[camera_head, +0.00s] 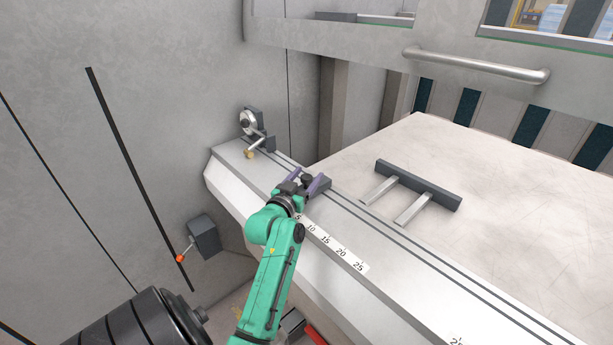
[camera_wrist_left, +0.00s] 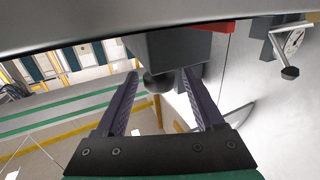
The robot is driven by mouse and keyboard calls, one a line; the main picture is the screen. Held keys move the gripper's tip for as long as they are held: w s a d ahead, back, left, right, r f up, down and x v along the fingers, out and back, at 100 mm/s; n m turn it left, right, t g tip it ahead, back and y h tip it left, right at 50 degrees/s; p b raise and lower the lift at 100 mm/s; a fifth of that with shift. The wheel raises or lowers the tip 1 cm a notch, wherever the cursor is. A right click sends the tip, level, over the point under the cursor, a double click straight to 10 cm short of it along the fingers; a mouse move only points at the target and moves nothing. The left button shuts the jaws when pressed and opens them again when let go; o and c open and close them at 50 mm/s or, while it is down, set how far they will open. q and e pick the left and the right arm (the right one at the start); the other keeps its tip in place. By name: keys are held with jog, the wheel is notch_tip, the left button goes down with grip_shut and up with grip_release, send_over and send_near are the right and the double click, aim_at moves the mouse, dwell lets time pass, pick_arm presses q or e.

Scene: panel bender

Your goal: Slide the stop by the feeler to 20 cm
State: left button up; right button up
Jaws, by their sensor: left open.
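The stop appears to be a dark grey block (camera_head: 323,187) on the grooved rail, partly hidden by my left gripper, near the low end of the number scale (camera_head: 331,240). The scale reads 5 to 25, with 20 to the right of the block. In the left wrist view, the block (camera_wrist_left: 178,46) carries a dark round knob (camera_wrist_left: 158,82), perhaps the feeler. My left gripper (camera_head: 306,180) is open, its purple fingers on either side of the knob. In the left wrist view, gaps show between the fingers (camera_wrist_left: 162,76) and the knob. My right gripper is not in view.
A round dial with a brass-tipped lever (camera_head: 248,123) stands at the rail's far left end. A dark bar with two light arms (camera_head: 420,185) lies on the wide table (camera_head: 520,210). A grey box with an orange knob (camera_head: 204,236) is on the left wall. The rail right of the gripper looks clear.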

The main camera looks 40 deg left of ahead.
pick_arm(q)
grip_shut()
dwell(1.3)
